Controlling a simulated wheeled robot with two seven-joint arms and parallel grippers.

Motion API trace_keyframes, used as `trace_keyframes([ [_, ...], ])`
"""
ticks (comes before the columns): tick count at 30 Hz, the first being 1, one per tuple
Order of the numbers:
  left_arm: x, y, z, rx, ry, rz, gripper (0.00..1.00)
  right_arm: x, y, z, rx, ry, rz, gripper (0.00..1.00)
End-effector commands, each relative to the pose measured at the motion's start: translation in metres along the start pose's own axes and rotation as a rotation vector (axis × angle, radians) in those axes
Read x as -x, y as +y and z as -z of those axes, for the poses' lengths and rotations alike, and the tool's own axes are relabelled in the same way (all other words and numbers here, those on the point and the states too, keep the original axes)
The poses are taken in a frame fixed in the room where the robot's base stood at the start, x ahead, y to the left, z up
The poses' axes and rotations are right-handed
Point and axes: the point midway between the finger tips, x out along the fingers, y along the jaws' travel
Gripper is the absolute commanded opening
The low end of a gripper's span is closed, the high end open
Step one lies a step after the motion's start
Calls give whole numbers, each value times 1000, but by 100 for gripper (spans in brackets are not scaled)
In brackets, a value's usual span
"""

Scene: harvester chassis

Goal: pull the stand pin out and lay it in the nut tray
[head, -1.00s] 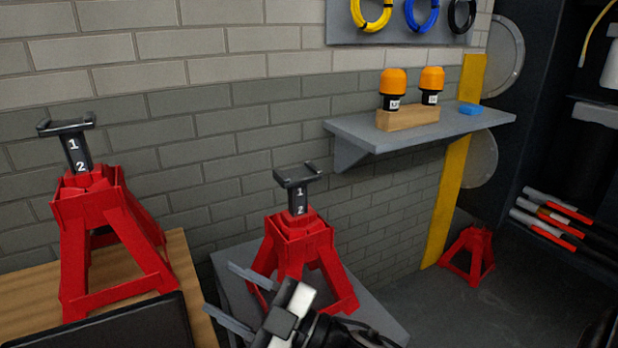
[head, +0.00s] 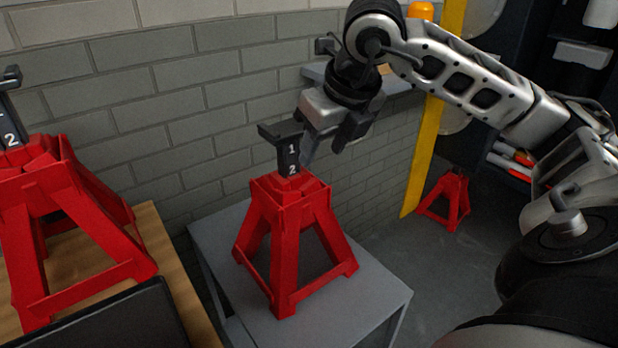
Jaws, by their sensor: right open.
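A red jack stand (head: 290,205) with a black post marked 1 and 2 stands upright on a grey table (head: 375,292). A second red stand (head: 45,215) stands at the left on a wooden bench, cut off by the picture edge. My right gripper (head: 326,150) is open, close by the right side of the middle stand's post, its fingers pointing down. I cannot tell whether it touches the post. I cannot make out a stand pin on either stand. No nut tray can be made out. My left gripper is not in view.
A brick wall (head: 200,100) rises close behind the stands. A grey shelf (head: 398,84) on it is largely hidden by my right arm. A dark flat object (head: 125,322) lies on the wooden bench.

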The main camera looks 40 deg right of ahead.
Motion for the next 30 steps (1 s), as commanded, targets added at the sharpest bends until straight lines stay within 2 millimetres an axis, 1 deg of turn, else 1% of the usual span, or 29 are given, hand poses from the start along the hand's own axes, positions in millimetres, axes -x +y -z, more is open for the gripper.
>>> trace_keyframes([
  [1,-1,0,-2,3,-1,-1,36,-12,0,2,0,7,-1,47],
  [4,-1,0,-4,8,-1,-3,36,-33,1,2,0,7,-3,47],
  [12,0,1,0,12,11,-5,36,-86,2,2,2,7,-5,47],
  [18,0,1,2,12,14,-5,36,-117,2,1,0,5,-5,47],
  [21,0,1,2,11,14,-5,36,-127,2,1,1,4,-6,47],
  [24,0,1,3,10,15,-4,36,-133,2,1,2,2,-5,47],
  [30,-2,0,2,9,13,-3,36,-136,2,1,3,2,-5,47],
])
